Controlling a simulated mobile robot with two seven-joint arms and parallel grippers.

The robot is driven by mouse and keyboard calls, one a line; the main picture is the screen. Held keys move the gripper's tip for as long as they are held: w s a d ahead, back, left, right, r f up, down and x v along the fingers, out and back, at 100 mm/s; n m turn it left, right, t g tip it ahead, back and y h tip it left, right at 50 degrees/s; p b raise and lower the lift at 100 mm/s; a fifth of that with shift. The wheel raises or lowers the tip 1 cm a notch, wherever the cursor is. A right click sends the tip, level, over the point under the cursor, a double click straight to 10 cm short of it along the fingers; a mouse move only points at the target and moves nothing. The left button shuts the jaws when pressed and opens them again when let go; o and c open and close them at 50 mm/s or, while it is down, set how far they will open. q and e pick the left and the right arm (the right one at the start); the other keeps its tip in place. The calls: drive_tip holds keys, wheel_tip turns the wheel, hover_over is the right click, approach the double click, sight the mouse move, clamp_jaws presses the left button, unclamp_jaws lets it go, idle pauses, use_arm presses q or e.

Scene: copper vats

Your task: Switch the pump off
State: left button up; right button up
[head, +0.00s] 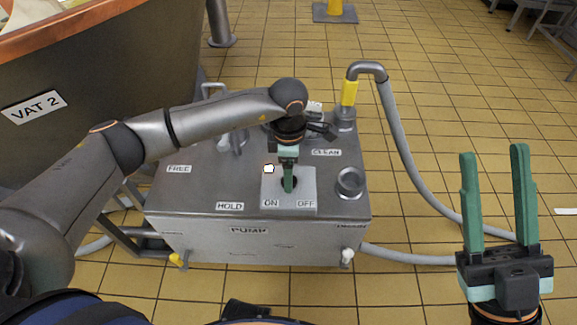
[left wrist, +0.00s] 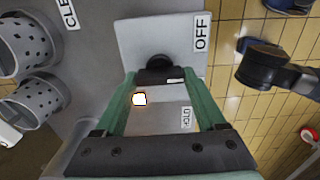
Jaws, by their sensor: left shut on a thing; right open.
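The pump (head: 190,203) is a grey metal box with a "PUMP" label on its front. On its top is a pale switch plate (head: 302,178), with "ON" at the left and "OFF" at the right. My left gripper (head: 288,188) reaches down onto this plate and is shut on the dark switch handle (left wrist: 160,75), seen between its green fingers in the left wrist view. The fingers hide most of the handle in the head view, so I cannot tell its exact setting. A small white light (head: 268,169) shows beside it. My right gripper (head: 494,158) is open and empty.
A copper vat labelled "VAT 2" (head: 33,106) stands at the left. A grey hose (head: 400,140) runs from a yellow-banded pipe (head: 349,92) behind the box to the floor at right. A round cap (head: 351,181) sits right of the switch plate. Tiled floor (head: 460,100) is open beyond.

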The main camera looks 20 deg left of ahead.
use_arm(q)
drive_tip(key=n+p, duration=0.1)
drive_tip(key=n, duration=0.2)
drive_tip(key=shift+r+n, duration=0.15)
drive_tip(key=shift+n, duration=0.15)
drive_tip(key=shift+n+p, duration=0.55)
drive_tip(key=shift+n, duration=0.55)
use_arm(e)
drive_tip(key=shift+d+r, duration=0.1)
drive_tip(key=shift+r, duration=1.05)
use_arm(q)
drive_tip(key=o, duration=1.3)
use_arm(e)
drive_tip(key=shift+r, duration=0.1)
use_arm(q)
wheel_tip(320, 180, up, 9)
drive_tip(key=p, duration=0.2)
drive_tip(key=shift+p, duration=0.4)
drive_tip(key=shift+r, duration=1.65)
use_arm(e)
drive_tip(key=shift+w+d+f+m+h, duration=0.25)
drive_tip(key=shift+w+m+h, duration=0.3)
drive_tip(key=shift+w+h, duration=0.35)
drive_tip(key=shift+w+d+f+m+h, duration=0.1)
drive_tip(key=shift+w+f+m+h, duration=0.35)
drive_tip(key=shift+h, duration=0.65)
drive_tip(key=shift+w+r, duration=0.1)
drive_tip(key=shift+r, duration=0.05)
